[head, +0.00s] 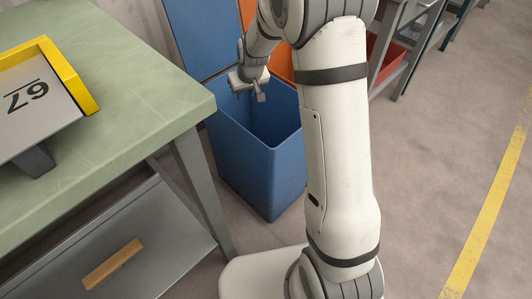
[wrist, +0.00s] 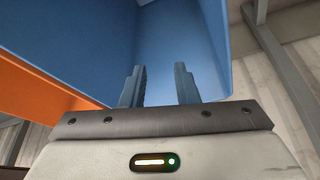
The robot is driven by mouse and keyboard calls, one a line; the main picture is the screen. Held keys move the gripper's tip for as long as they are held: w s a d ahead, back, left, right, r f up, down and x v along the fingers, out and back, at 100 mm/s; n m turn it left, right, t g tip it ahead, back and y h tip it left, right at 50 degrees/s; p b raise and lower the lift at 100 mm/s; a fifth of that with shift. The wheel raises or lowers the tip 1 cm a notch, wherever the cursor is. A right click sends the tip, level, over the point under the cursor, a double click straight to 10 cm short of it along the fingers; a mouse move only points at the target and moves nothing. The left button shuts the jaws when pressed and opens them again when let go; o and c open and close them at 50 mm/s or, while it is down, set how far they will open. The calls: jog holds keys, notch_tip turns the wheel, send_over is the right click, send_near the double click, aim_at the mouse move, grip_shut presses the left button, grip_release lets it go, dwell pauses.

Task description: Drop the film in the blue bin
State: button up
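The blue bin (head: 245,165) stands on the floor just right of the green-topped table, with its open top facing up. My gripper (head: 252,97) is over the back left part of the bin's opening, at about rim height. In the wrist view its two fingers (wrist: 160,88) stand apart with nothing visible between them. I see no film in either view, and the bin's floor is hidden.
The green-topped table (head: 140,95) holds a tilted sign with a yellow edge (head: 75,75). A blue panel (head: 205,35) and an orange surface (head: 280,65) are behind the bin. A wooden block (head: 112,263) lies on the lower shelf. The floor at right is clear, with a yellow line (head: 490,215).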

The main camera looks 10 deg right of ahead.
jog(key=p+v, duration=0.2)
jog(key=v, duration=0.5)
jog(key=shift+s+r, duration=0.2)
jog(key=shift+r, duration=0.15)
